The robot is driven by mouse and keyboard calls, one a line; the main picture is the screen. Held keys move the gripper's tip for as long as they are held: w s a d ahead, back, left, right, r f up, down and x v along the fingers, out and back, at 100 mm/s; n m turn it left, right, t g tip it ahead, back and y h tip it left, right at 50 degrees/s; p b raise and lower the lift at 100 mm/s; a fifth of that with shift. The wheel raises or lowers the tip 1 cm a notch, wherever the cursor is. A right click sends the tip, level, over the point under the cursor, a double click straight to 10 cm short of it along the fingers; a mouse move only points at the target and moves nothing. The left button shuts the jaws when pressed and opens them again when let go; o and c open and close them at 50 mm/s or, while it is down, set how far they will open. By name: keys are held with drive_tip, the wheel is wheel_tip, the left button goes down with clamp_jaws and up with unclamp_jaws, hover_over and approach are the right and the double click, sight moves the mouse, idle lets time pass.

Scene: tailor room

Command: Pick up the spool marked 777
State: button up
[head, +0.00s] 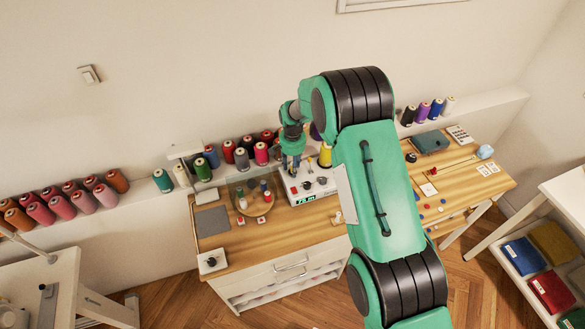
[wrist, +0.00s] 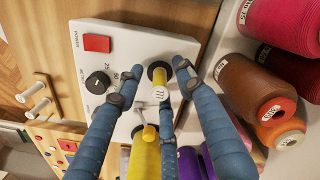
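In the wrist view, a small pale-yellow spool marked 777 (wrist: 159,92) with a dark flange stands on the white machine panel (wrist: 137,54). My gripper (wrist: 158,72) is open, with blue fingers spread to the left and right of this spool and a third finger beside or below it. I see gaps between the outer fingers and the spool; contact with the third finger cannot be told. In the head view my gripper (head: 292,165) points down over the back of the white machine (head: 307,199); the marked spool cannot be made out there.
A yellow cone (wrist: 145,158) is close to my fingers in the wrist view. A brown cone (wrist: 250,88) and pink cone (wrist: 285,25) crowd the right. The panel has a red button (wrist: 97,43) and black knob (wrist: 97,83). The wooden desk (head: 217,240) has clear patches in front.

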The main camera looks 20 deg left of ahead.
drive_tip(key=c, duration=0.8)
drive_tip(key=shift+r, duration=0.1)
drive_tip(key=shift+r, duration=4.95)
